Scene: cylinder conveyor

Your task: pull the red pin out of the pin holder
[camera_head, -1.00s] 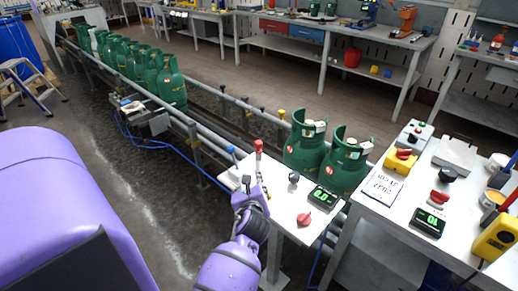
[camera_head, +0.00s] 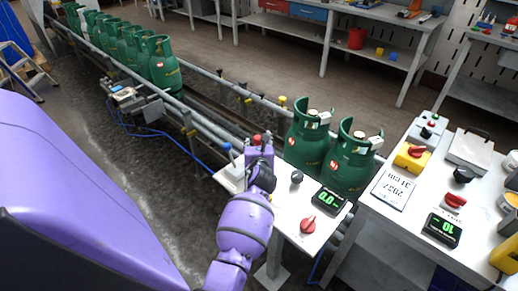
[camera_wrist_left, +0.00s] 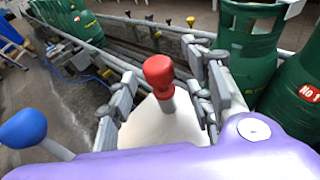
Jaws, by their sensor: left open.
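The red pin (camera_wrist_left: 158,72) stands upright with a red knob on a grey shaft in the left wrist view. In the head view its red top (camera_head: 257,139) shows just beyond my left gripper (camera_head: 259,152). My left gripper (camera_wrist_left: 166,88) is open, with one finger on each side of the pin. I see a gap between the knob and each finger. The white surface (camera_wrist_left: 150,128) lies under the pin. The pin holder cannot be made out clearly; the shaft's lower end is partly hidden by the purple gripper body. My right gripper is not in view.
A blue-knobbed lever (camera_wrist_left: 22,128) stands left of the gripper. Two green gas cylinders (camera_head: 307,137) stand close on the right, on the conveyor. A black knob (camera_head: 296,177), a display (camera_head: 330,200) and a red knob (camera_head: 308,225) sit on the small table.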

